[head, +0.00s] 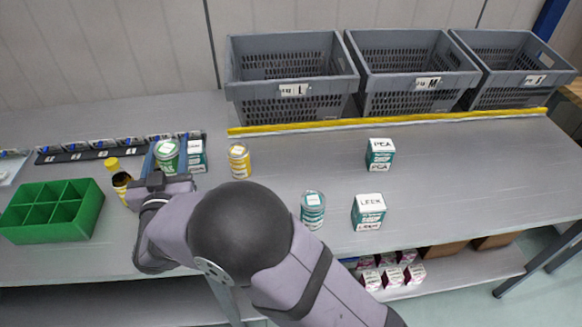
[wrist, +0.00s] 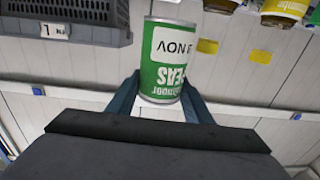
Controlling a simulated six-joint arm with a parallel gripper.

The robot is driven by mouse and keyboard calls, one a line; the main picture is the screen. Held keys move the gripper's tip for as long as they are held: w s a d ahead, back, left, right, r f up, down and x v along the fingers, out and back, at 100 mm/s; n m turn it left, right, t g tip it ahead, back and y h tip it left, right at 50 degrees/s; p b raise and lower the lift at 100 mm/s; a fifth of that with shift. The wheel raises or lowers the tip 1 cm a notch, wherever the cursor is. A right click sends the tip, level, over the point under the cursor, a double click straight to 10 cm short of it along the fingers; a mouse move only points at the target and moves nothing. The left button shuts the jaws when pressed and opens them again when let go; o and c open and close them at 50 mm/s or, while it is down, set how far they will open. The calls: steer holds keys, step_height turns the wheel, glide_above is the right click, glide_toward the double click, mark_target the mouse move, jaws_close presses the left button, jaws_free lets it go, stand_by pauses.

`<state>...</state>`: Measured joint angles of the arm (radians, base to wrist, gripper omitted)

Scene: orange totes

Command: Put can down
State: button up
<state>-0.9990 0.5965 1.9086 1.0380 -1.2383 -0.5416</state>
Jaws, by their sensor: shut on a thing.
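A green can with a white label (head: 167,149) is between the fingers of my gripper (head: 166,164) at the left of the table, in front of the dark strip. In the wrist view the same green can (wrist: 167,60) shows between the two blue-grey fingers (wrist: 165,98), its printing upside down. My gripper is shut on it. Whether the can's base touches a surface cannot be told.
A teal box (head: 195,156) and a yellow can (head: 239,160) stand right of the held can; a dark bottle with a yellow cap (head: 120,180) stands left. A green divided tray (head: 52,211) lies at far left. Grey crates (head: 292,90) line the back.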

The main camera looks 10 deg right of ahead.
steer(key=w+d+m+g+h+b, duration=0.2)
steer(key=w+d+m+h, duration=0.15)
steer(key=d, duration=0.65)
steer(key=w+d+m+g+h+b, duration=0.15)
steer(key=w+d+h, duration=0.35)
steer(key=d, duration=0.5)
steer(key=w+d+m+g+h+b, duration=0.15)
steer(key=w+d+m+h, duration=0.25)
steer(key=d, duration=0.6)
step_height(320, 180, down, 10)
steer(key=shift+s+f+t, duration=0.2)
steer(key=shift+t, duration=0.1)
steer(key=shift+f, duration=0.1)
steer(key=shift+f, duration=0.35)
steer(key=shift+f, duration=0.2)
